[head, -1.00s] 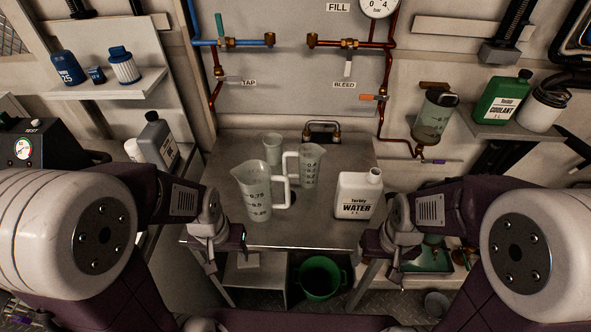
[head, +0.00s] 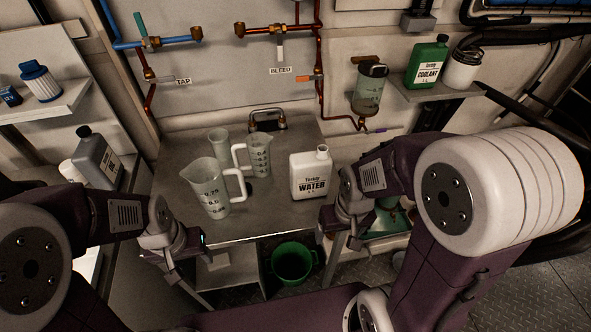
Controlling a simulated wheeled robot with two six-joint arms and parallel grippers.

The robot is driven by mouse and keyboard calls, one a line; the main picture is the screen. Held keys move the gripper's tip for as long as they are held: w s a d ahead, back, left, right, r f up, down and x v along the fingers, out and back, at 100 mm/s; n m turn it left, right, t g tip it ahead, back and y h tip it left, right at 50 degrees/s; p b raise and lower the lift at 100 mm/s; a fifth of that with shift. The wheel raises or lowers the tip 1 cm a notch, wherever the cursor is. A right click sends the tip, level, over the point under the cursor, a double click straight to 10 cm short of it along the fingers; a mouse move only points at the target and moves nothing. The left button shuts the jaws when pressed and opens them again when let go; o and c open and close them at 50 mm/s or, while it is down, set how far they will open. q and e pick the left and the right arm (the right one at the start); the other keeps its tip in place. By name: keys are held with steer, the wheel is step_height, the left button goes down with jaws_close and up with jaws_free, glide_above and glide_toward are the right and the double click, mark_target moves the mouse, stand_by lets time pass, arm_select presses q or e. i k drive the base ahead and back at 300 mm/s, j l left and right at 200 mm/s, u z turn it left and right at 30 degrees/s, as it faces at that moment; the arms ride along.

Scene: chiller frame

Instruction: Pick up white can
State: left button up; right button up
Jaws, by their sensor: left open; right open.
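The white can (head: 311,177), labelled WATER, stands upright on the grey metal bench (head: 262,215), near its right side. Its small neck is at its top right. My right gripper (head: 332,228) is open at the bench's front right edge, just right of and in front of the can, and looks apart from it. My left gripper (head: 168,262) is open and empty at the bench's front left corner, well away from the can. The fingertips of both grippers are small and dark.
A large measuring jug (head: 208,190), a smaller jug (head: 260,158) and a clear cup (head: 218,140) stand left of the can. A green bucket (head: 292,262) is below the bench front. A green coolant can (head: 428,62) and a white canister (head: 463,70) stand on the right shelf.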

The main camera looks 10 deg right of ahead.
mark_target(310, 172)
steer(key=l+u, duration=0.75)
steer(key=i+l+u, duration=0.1)
steer(key=u, duration=0.2)
